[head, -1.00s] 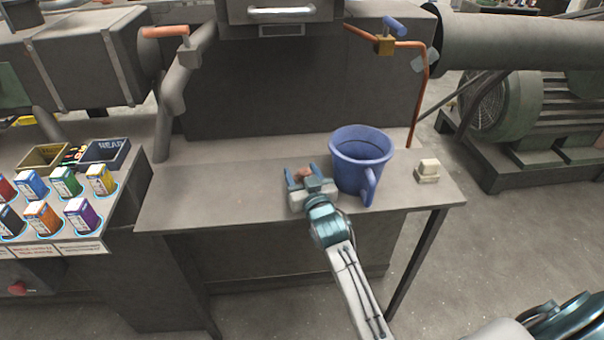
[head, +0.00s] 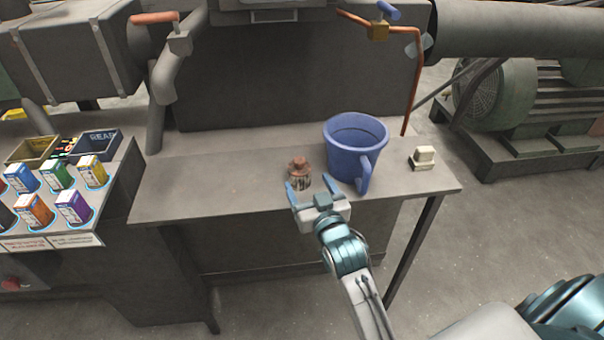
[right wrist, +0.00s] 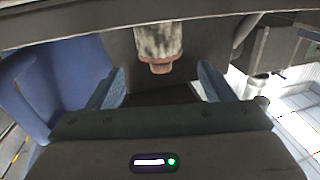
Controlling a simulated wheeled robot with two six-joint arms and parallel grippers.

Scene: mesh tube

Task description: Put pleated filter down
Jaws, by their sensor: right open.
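The pleated filter (head: 299,174) is a small, worn cylinder with a rusty brown cap. It stands upright on the grey bench (head: 220,185), left of the blue bucket. My right gripper (head: 310,186) is open and empty just in front of the filter, towards the bench's front edge. In the right wrist view the filter (right wrist: 158,42) shows beyond and between the open fingers, apart from them. My left gripper is not in view.
A blue bucket (head: 350,140) with a handle stands close to the right of my right gripper. A small cream block (head: 422,158) sits near the bench's right end. Several coloured boxes (head: 60,190) stand on the left bench. The bench's left part is clear.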

